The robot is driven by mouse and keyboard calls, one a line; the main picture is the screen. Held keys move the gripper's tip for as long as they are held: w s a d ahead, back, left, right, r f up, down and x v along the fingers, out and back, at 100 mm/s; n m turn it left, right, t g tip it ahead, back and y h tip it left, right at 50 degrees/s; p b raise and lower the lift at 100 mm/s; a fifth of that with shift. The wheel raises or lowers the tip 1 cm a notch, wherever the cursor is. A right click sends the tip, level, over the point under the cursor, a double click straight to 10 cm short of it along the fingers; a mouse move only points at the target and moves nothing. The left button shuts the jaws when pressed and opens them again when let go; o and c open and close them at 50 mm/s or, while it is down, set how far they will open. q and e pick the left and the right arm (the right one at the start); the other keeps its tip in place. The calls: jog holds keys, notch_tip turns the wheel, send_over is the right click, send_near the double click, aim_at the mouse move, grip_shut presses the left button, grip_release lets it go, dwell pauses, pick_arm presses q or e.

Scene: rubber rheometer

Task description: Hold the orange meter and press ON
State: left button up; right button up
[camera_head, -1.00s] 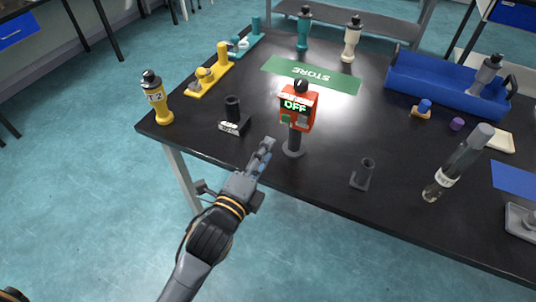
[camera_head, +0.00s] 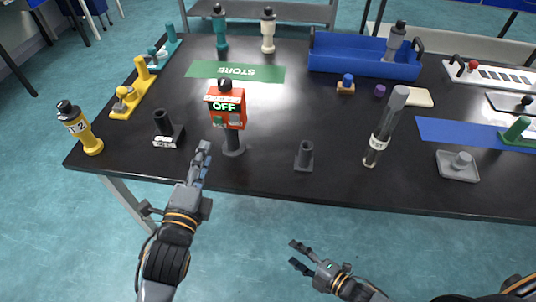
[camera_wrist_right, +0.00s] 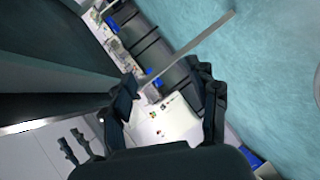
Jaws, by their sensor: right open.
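The orange meter (camera_head: 226,106) stands upright on a dark round-based post near the front edge of the black table, left of the middle. Its green display reads OFF, and a dark knob sits on top. My left gripper (camera_head: 201,160) is just left of and in front of the meter's post, pointing toward the table; a gap to the post shows. Whether its fingers are parted is not clear. My right gripper (camera_head: 296,256) is open and empty, low in front of the table edge. In the right wrist view its fingers (camera_wrist_right: 165,100) are spread with nothing between them.
A yellow bottle (camera_head: 79,128) stands at the table's left corner. A small black holder (camera_head: 167,130) is left of the meter, and a grey holder (camera_head: 304,157) is to its right. A tall clear cylinder (camera_head: 384,128) stands further right. A green STORE mat (camera_head: 262,74) lies behind the meter.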

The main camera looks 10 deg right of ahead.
jog(key=s+a+r+n+g+y, duration=0.1)
jog(key=s+a+r+n+y, duration=0.25)
jog(key=r, duration=0.45)
jog(key=s+a+r+n+y, duration=0.2)
jog(key=r+n+y, duration=0.1)
jog(key=r+n, duration=0.3)
jog(key=s+a+r+n+g+y, duration=0.1)
jog(key=s+a+r+n+y, duration=0.25)
jog(key=r, duration=0.55)
jog(key=n+h, duration=0.3)
jog(key=n, duration=0.7)
send_near(237, 138)
jog(key=s+a, duration=0.1)
jog(key=s, duration=0.1)
jog(key=s+a+r, duration=0.1)
jog(key=s, duration=0.1)
jog(key=s+a, duration=0.2)
jog(key=s, duration=0.1)
jog(key=shift+r, duration=0.4)
jog(key=w+t+h, duration=0.1)
jog(key=w+d+f+t+h, duration=0.1)
jog(key=w, duration=0.1)
jog(key=w+d+t, duration=0.1)
jog(key=shift+w+d+f+h, duration=0.1)
jog(key=shift+w+f+h, duration=0.15)
jog(key=shift+w+h, duration=0.15)
jog(key=shift+w+f, duration=0.1)
jog(key=shift+w, duration=0.2)
jog(key=x, duration=1.1)
jog(key=shift+w, duration=0.25)
